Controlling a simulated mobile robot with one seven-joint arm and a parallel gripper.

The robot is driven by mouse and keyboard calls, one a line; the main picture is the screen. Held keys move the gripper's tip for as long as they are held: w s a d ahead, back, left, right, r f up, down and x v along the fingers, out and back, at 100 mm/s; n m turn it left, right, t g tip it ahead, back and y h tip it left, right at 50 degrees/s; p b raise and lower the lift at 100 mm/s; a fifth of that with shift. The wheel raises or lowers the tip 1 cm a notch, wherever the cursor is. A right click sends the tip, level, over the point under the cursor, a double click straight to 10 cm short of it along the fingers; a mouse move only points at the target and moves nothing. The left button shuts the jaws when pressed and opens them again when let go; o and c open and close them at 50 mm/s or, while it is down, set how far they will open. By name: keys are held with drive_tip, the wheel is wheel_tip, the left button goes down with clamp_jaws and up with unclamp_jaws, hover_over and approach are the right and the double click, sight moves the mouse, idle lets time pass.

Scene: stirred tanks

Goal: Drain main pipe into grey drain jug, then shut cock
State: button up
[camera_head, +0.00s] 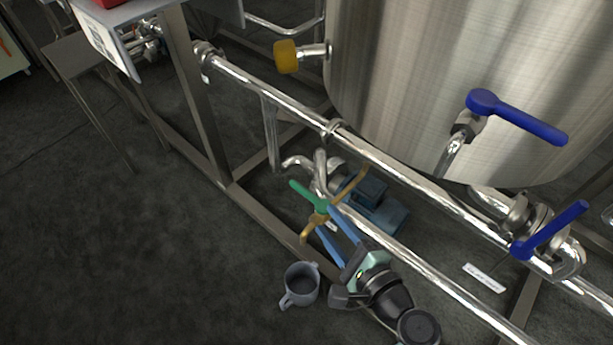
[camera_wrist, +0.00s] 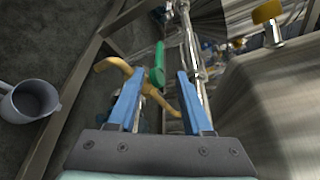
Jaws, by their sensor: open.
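A brass cock (camera_head: 309,228) with a green lever (camera_head: 307,196) sits low by the main pipe (camera_head: 420,181). In the head view the lever lies across the brass body. My gripper (camera_head: 325,217) is open at the cock, its blue fingers pointing at it. In the wrist view the green lever (camera_wrist: 157,66) shows between the fingertips (camera_wrist: 159,76), and the brass spout (camera_wrist: 110,66) reaches out past the left finger. I cannot tell whether the fingers touch the lever. The grey jug (camera_head: 301,285) stands upright on the floor, beside my gripper; its dark inside shows no clear liquid.
A steel tank (camera_head: 440,80) stands behind, with a blue-handled valve (camera_head: 515,115) and a yellow knob (camera_head: 286,57). Another blue lever (camera_head: 550,229) is at the right pipe end. A blue pump (camera_head: 375,205) and frame rails (camera_head: 264,225) are close to my gripper. The left floor is clear.

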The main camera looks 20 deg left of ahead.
sight(303, 192)
drive_tip(key=b+x, duration=0.3)
drive_tip(key=x, duration=0.2)
drive_tip(key=b+x, duration=0.2)
drive_tip(key=x, duration=0.3)
drive_tip(key=shift+w+a+f+b, duration=0.1)
drive_tip(key=shift+a+f+b, duration=0.2)
drive_tip(key=shift+b, duration=0.1)
drive_tip(key=shift+w+a, duration=0.4)
drive_tip(key=shift+a, duration=0.1)
clamp_jaws()
idle(0.4)
